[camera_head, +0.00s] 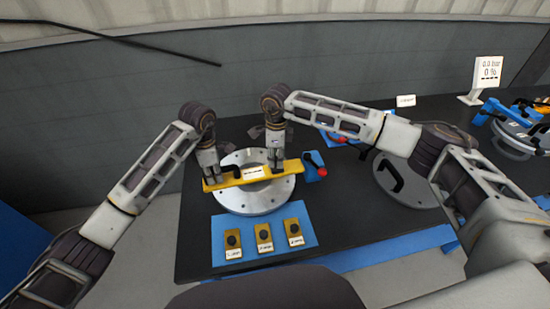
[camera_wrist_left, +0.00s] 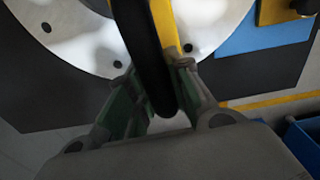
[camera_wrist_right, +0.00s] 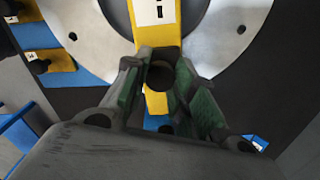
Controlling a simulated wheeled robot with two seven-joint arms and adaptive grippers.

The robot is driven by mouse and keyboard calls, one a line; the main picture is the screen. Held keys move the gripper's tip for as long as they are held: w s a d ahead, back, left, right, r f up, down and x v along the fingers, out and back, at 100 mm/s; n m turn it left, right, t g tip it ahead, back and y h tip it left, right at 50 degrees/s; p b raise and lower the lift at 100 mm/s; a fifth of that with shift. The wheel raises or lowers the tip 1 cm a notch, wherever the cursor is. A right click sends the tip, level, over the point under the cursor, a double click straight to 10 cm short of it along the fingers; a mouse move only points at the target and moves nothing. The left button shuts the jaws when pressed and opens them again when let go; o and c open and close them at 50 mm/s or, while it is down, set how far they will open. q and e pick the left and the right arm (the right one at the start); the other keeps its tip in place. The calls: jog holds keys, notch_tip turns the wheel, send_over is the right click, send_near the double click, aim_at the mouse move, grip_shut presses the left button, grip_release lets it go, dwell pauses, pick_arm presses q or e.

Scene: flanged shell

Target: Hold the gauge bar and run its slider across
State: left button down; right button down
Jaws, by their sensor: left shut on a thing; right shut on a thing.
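The yellow gauge bar (camera_head: 230,182) with a white label lies across the silver flanged ring (camera_head: 246,204) in the head view. My left gripper (camera_head: 213,178) is at the bar's left end. In the left wrist view its fingers are shut on a black curved handle (camera_wrist_left: 150,62) over the yellow bar. My right gripper (camera_head: 277,167) is at the bar's right part, right of the label. In the right wrist view its fingers are shut around a dark round slider knob (camera_wrist_right: 160,76) on the bar. The fingers partly hide both the handle and the knob.
Several yellow blocks with black knobs stand on a blue mat (camera_head: 217,250) at the front. A red-tipped lever (camera_head: 322,172) sits right of the ring. A grey disc with a black handle (camera_head: 392,178) lies further right. A display (camera_head: 489,69) reads 0.0 bar, 0 %.

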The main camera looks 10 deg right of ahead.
jog(key=d, duration=0.6)
jog(key=shift+w+d, duration=0.25)
jog(key=c, duration=1.2)
grip_release()
jog(key=shift+o, duration=0.2)
notch_tip(320, 180, up, 12)
